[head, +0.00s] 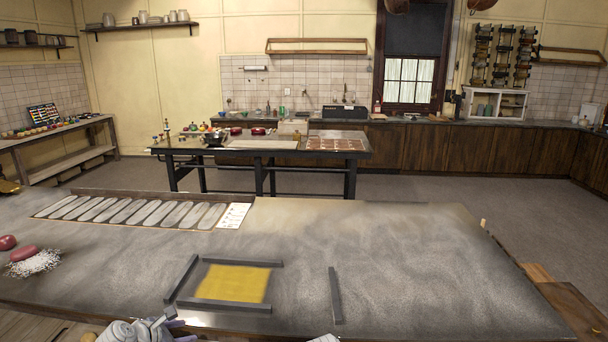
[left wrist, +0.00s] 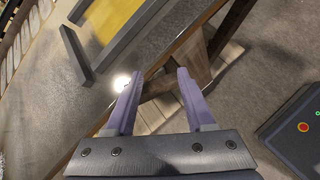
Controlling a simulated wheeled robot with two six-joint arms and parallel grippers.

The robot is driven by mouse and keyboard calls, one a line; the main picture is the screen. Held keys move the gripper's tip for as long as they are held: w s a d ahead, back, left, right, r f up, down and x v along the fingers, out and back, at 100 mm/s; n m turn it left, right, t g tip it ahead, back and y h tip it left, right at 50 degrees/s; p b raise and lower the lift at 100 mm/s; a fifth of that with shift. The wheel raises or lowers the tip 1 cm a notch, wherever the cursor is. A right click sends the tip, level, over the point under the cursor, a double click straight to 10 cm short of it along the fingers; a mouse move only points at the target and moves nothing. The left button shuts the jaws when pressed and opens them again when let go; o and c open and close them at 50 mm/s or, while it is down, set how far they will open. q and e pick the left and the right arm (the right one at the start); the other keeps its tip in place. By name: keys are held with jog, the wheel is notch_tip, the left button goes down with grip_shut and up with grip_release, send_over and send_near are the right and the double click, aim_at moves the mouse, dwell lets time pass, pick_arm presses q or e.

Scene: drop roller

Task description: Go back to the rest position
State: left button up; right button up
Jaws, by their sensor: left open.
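My left gripper (head: 178,328) is low at the bottom edge of the head view, at the near edge of the grey table (head: 400,255). In the left wrist view its two purple fingers (left wrist: 157,78) are spread apart with nothing between them. They point past the table's front edge. My right gripper does not show; only a small pale piece, perhaps of my right arm, peeks in at the bottom edge of the head view.
A yellow slab (head: 234,283) lies inside a frame of dark bars (head: 228,262) near the left gripper. A loose dark bar (head: 335,295) lies to its right. Several grey oval moulds (head: 130,212) line the back left. The table's right half is clear.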

pick_arm(q)
jog(key=s+d+f+m+g, duration=0.3)
jog(key=d+m, duration=0.4)
jog(key=d, duration=0.1)
jog(key=s+d+f+m+g, duration=0.2)
jog(key=s+d+m, duration=0.1)
jog(key=d+m, duration=0.4)
jog(key=s+d+f+m+g+y, duration=0.2)
jog(key=s+d+m+g+y, duration=0.2)
jog(key=s+d+m, duration=0.6)
jog(key=shift+s+d+f+m+g+y, duration=0.3)
jog(key=shift+s+m, duration=0.45)
jog(key=shift+m, duration=2.35)
jog(key=shift+r, duration=0.1)
jog(key=shift+c, duration=0.2)
